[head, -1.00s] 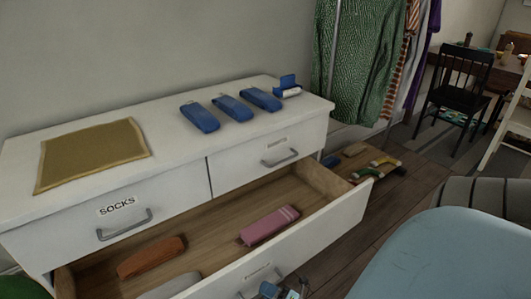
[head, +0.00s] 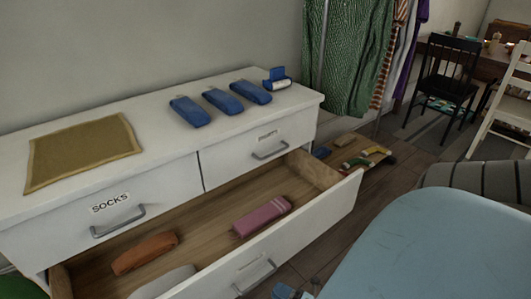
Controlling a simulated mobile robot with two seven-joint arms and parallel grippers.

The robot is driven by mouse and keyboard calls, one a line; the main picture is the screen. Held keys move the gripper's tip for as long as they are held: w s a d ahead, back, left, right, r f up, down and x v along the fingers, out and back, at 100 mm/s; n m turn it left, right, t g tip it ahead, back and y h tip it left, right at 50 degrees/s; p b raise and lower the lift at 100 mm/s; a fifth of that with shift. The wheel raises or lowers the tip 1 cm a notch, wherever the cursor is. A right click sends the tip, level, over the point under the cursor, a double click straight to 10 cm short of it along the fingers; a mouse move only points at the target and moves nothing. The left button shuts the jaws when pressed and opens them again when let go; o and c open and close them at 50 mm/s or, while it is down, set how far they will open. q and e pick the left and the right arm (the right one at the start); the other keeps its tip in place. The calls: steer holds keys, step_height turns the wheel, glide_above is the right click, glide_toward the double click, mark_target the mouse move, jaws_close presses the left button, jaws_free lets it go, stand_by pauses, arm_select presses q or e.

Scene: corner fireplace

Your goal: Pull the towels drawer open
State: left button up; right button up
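The wide lower drawer (head: 318,222) of the white dresser stands pulled well out, with its wooden inside showing. Its label is too slanted to read. An orange-brown folded item (head: 145,253), a pink one (head: 262,216) and a partly hidden grey one (head: 163,283) lie in it. Its bar handle (head: 255,276) shows on the front face, with nothing around it. My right gripper (head: 294,292) is at the bottom edge, just right of the handle and apart from it. Its tips look spread and empty, though the frame cuts it off. My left gripper is out of view.
Above are the shut socks drawer (head: 110,215) and another shut drawer (head: 262,150) with a label. A tan cloth (head: 82,150) and several blue items (head: 222,101) lie on the dresser top (head: 160,130). Floor items (head: 360,160) lie beyond the drawer's right end.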

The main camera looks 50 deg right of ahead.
steer(key=v, duration=0.7)
steer(key=shift+p, duration=0.35)
